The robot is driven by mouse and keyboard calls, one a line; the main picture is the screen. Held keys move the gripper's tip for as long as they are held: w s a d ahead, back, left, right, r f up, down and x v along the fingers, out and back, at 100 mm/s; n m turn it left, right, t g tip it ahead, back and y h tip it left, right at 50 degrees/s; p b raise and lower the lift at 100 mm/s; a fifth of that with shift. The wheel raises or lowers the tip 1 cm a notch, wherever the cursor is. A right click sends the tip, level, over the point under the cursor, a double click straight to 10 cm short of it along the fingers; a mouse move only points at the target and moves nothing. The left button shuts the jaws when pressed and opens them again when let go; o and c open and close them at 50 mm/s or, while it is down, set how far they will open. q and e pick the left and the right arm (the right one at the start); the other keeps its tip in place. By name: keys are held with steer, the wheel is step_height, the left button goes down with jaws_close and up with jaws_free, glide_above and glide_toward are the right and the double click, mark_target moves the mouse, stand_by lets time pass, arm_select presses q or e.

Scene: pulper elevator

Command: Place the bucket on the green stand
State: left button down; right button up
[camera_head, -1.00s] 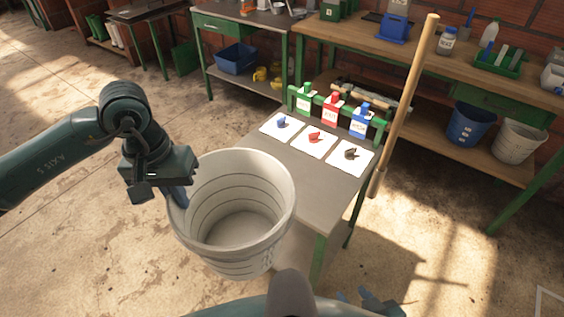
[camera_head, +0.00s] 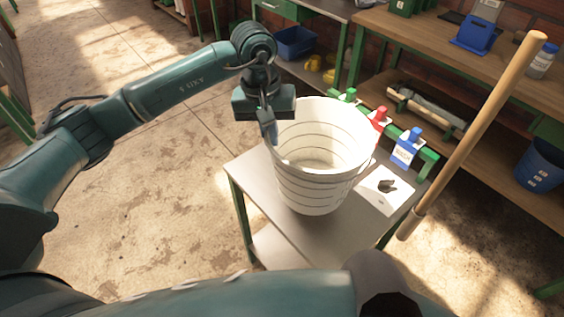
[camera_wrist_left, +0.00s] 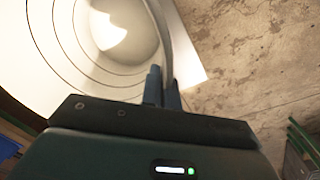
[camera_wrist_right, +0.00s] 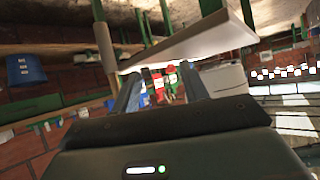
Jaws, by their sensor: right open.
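The white ribbed bucket (camera_head: 318,185) is upright over the grey top of the green-legged stand (camera_head: 245,180). I cannot tell whether its base touches the top. My left gripper (camera_head: 269,128) is shut on the bucket's left rim. In the left wrist view its fingers (camera_wrist_left: 162,88) straddle the rim, with the bucket's ringed inside (camera_wrist_left: 85,45) on the left. In the right wrist view, my right gripper (camera_wrist_right: 158,90) is open and empty, facing the stand (camera_wrist_right: 190,40) from a distance. That view is upside down. The right gripper's fingers are not visible in the head view.
Red (camera_head: 378,119) and blue (camera_head: 407,148) labelled containers stand along the stand's back edge. A white card with a dark piece (camera_head: 387,186) lies near the bucket's right side. A wooden pole (camera_head: 475,130) rises right of the stand. Workbenches line the back; floor at left is clear.

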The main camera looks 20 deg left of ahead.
arm_select(q)
steer(key=shift+f, duration=1.2)
step_height(320, 180, down, 3)
steer(key=shift+f+p, duration=0.1)
steer(key=shift+p, duration=0.3)
arm_select(e)
steer(key=shift+d+f, duration=0.15)
steer(key=shift+d, duration=0.1)
arm_select(q)
steer(key=shift+f+b, duration=0.25)
steer(key=shift+b, duration=0.05)
steer(key=c, duration=1.7)
jaws_free()
steer(key=shift+r, duration=0.2)
